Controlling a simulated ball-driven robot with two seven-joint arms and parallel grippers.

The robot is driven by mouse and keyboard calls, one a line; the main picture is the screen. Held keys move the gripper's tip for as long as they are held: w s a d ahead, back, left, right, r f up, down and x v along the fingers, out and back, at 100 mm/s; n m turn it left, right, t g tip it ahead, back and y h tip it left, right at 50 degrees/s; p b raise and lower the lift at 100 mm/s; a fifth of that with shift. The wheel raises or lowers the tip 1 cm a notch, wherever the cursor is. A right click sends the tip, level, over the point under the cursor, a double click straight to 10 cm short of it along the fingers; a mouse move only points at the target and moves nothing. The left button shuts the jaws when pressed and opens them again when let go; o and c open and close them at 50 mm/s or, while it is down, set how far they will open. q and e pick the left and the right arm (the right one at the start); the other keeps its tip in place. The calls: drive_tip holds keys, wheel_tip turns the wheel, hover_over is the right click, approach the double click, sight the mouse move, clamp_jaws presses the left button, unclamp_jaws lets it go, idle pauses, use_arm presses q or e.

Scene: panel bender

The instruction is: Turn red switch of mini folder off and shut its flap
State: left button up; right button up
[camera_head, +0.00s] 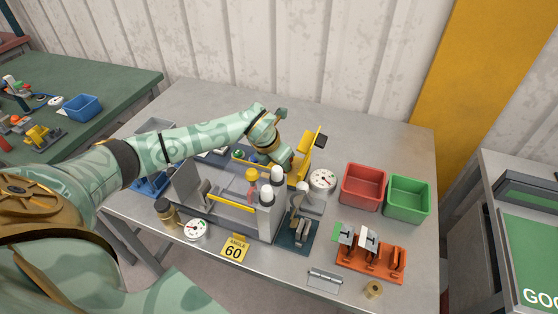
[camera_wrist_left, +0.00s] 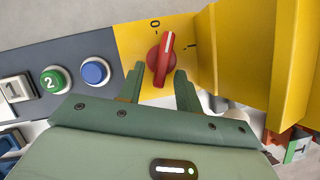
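The mini folder (camera_head: 225,212) is a grey bench machine in the middle of the table. Its red switch (camera_wrist_left: 161,62) sits on a yellow panel (camera_wrist_left: 133,42) in the left wrist view. The knob's white line points up and slightly right, between the "0" mark and another mark to its right. My left gripper (camera_wrist_left: 158,82) is open, with one fingertip on each side of the knob's lower part; I cannot tell whether they touch it. A yellow flap (camera_head: 308,155) stands raised beside the gripper; it also shows in the left wrist view (camera_wrist_left: 245,55). My arm hides the switch in the head view.
Green (camera_wrist_left: 53,80) and blue (camera_wrist_left: 95,71) buttons lie left of the switch. A gauge (camera_head: 322,181), a red bin (camera_head: 362,187) and a green bin (camera_head: 408,199) stand to the right. An orange fixture (camera_head: 370,262) sits at front right. The back of the table is clear.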

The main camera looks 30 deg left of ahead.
use_arm(q)
drive_tip(key=p+v, duration=0.3)
drive_tip(key=v, duration=1.3)
drive_tip(key=shift+r, duration=0.2)
drive_tip(key=shift+a, duration=0.1)
